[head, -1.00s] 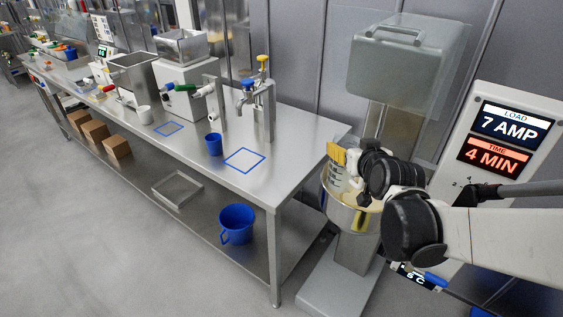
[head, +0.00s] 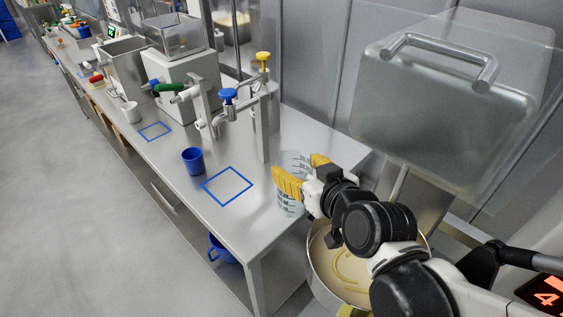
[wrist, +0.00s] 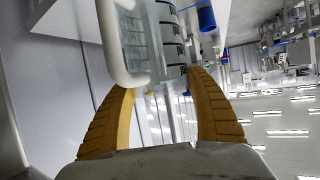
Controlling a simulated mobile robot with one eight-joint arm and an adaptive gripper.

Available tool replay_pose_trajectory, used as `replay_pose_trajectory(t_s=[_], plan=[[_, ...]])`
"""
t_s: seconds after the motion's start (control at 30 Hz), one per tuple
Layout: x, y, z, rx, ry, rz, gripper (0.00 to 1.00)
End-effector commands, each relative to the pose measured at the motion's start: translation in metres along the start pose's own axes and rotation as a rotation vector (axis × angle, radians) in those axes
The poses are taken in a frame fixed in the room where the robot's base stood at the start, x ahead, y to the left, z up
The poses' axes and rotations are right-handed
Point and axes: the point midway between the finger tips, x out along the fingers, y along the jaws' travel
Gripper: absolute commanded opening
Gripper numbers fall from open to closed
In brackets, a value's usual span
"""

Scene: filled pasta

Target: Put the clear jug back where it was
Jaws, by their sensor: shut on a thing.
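The clear jug (head: 291,203) has dark measuring marks and shows in the head view near the right end of the steel table. My gripper (head: 301,176) is shut on it with yellow fingers, one on each side. In the wrist view the jug (wrist: 168,45) fills the gap between the fingers of my gripper (wrist: 165,105), with its white handle at the left. A blue square outline (head: 228,203) is marked on the table, left of the jug, and is empty. I cannot tell whether the jug touches the table.
A blue cup (head: 193,161) stands just behind and left of the outline. Taps with blue and yellow knobs (head: 262,56) rise behind it. The mixer bowl (head: 335,290) with yellowish contents is below my arm. A smaller blue outline (head: 155,131) and a white mug (head: 131,112) are farther left.

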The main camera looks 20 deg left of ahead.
Motion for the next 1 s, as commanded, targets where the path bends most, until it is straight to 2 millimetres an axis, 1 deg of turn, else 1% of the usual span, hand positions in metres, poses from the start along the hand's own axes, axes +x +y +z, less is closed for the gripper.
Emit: replay_pose_trajectory(t_s=[0.03,0.2,0.3,0.4,0.57,0.63,0.8,0.87,1.0], plan=[[0.013,-0.008,0.006,-0.004,0.001,-0.006,0.24],[0.056,-0.034,0.018,-0.005,0.002,-0.005,0.24],[0.077,-0.046,0.023,-0.003,0.002,-0.004,0.24],[0.092,-0.055,0.025,-0.002,0.002,-0.002,0.24],[0.102,-0.060,0.027,0.000,0.002,-0.001,0.24],[0.105,-0.060,0.032,0.000,0.002,0.000,0.24],[0.115,-0.060,0.057,0.000,0.002,0.000,0.24],[0.118,-0.060,0.063,0.001,0.002,0.000,0.24],[0.117,-0.060,0.062,0.001,0.002,0.000,0.24]])
